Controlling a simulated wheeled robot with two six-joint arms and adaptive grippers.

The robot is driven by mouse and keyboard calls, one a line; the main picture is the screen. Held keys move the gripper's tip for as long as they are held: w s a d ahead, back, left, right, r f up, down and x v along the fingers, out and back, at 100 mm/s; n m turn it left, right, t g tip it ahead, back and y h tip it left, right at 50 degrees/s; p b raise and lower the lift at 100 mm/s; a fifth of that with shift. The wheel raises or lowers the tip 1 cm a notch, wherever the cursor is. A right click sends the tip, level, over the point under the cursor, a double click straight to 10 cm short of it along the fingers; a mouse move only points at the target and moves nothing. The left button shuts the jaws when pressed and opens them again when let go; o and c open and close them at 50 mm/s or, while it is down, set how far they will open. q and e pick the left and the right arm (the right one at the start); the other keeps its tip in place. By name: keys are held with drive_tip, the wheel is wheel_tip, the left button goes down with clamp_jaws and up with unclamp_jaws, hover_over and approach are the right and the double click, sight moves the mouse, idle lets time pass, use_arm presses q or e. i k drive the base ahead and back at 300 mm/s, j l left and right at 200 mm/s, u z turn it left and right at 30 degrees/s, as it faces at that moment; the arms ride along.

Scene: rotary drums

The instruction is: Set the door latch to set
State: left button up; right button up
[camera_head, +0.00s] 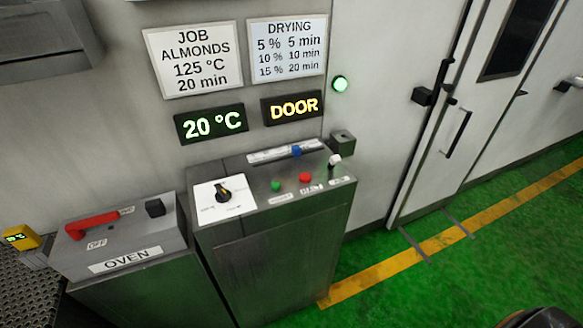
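The white door (440,150) with a dark window stands at the right and looks closed. A tall dark bar with a black block (422,96) runs along its left edge, and a dark pull handle (458,134) is on its face. A small white-tipped lever (335,160) stands at the right end of the control console (275,195), beside a small label too blurred to read. I cannot tell which of these parts is the door latch, or its setting. Neither of my grippers is in view.
The console has a black rotary knob (222,191), a green button (276,186) and a red button (305,178). An OVEN box (125,245) with a red lever (92,224) is left.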

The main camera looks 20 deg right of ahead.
sight(439, 84)
drive_tip(key=z, duration=1.6)
drive_tip(key=i+l, duration=0.8)
drive_tip(key=i+u, duration=0.1)
drive_tip(key=u, duration=1.45)
